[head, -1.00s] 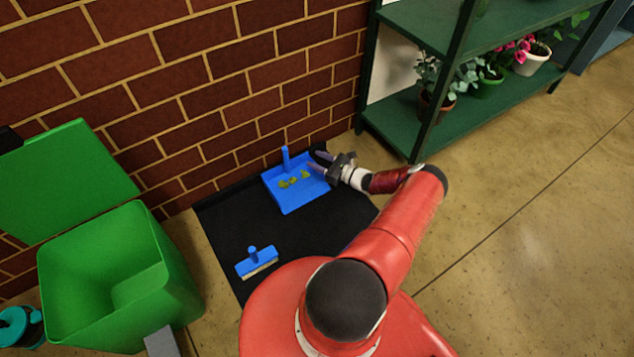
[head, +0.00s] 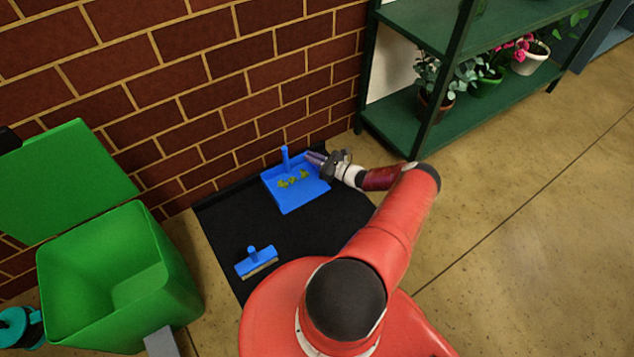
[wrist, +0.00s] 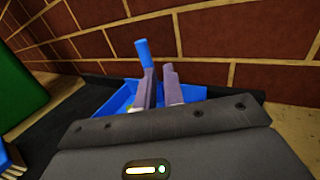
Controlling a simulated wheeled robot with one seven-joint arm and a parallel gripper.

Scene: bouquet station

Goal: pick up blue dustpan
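The blue dustpan (head: 290,201) lies on the black mat, near the brick wall, with several yellow-green bits in its pan. Its handle (head: 285,158) stands upright at the back. My gripper (head: 309,157) is to the right of the handle, over the pan's right back side, apart from the handle and empty. In the wrist view the two fingers (wrist: 159,88) have a narrow gap between them. The blue handle (wrist: 145,53) rises beyond them, in line with the left finger. The fingers hide part of the pan (wrist: 118,98).
A blue hand brush (head: 257,262) lies on the black mat (head: 222,228) in front. A green bin (head: 110,275) with its lid open stands at the left. A green shelf with potted plants (head: 430,137) stands at the right. The brick wall (head: 200,100) is close behind.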

